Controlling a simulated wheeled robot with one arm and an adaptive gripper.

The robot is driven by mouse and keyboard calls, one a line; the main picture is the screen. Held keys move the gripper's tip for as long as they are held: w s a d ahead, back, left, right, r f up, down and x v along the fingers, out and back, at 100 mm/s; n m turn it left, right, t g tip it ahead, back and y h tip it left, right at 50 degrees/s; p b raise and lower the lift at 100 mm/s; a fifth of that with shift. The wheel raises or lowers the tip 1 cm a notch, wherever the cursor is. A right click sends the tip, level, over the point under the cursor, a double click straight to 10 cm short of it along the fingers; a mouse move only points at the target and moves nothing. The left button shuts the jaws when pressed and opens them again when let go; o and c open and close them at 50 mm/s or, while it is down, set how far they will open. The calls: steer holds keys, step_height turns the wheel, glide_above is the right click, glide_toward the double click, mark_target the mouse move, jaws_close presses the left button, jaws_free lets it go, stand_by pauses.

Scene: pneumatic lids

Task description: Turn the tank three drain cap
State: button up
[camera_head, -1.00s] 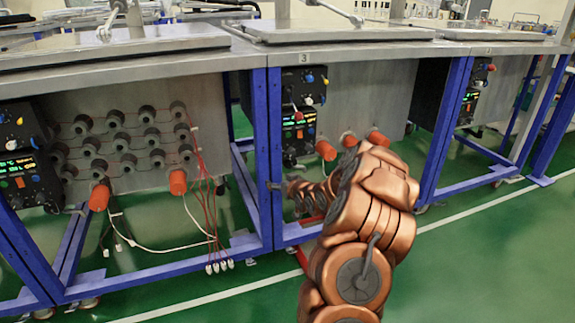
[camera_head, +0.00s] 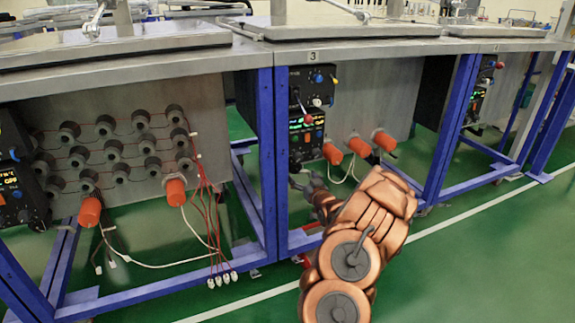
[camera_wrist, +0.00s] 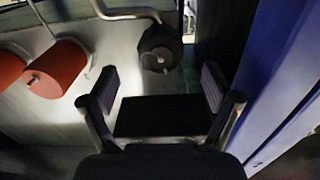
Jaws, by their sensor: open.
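Tank three, with the "3" label (camera_head: 314,56), stands at the middle of the head view. Orange-red cylindrical caps (camera_head: 360,147) stick out low on its metal panel. My gripper (camera_head: 300,180) is below and left of them, near the blue post, and looks small there. In the wrist view my gripper (camera_wrist: 157,88) is open, with nothing between its two fingers. A round black cap (camera_wrist: 160,46) with a bent pipe lies just beyond the fingertips, apart from them. Two orange-red caps (camera_wrist: 60,70) are at the left. I cannot tell for sure which is the drain cap.
A blue frame post (camera_head: 266,160) stands beside my gripper, and a blue beam (camera_wrist: 270,70) runs along the right in the wrist view. A control box (camera_head: 306,130) sits above the gripper. Red wires (camera_head: 205,190) hang at the left. The green floor (camera_head: 480,260) is clear at right.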

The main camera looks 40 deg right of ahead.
mark_target(295, 170)
steer(key=shift+b+x, duration=0.3)
steer(key=shift+x, duration=0.55)
steer(key=b+x, duration=0.2)
steer(key=x, duration=0.3)
steer(key=shift+w+f, duration=0.15)
steer(key=shift+w, duration=0.05)
steer(key=shift+w+d, duration=0.2)
steer(key=shift+w, duration=0.35)
steer(key=c, duration=1.1)
steer(key=m+p, duration=0.1)
steer(key=p, duration=0.2)
steer(key=shift+r, duration=0.4)
steer(key=shift+c, duration=0.2)
steer(key=shift+a+f+m+p, duration=0.1)
steer(key=shift+f+m+p, duration=0.05)
steer(key=shift+m+p, duration=0.95)
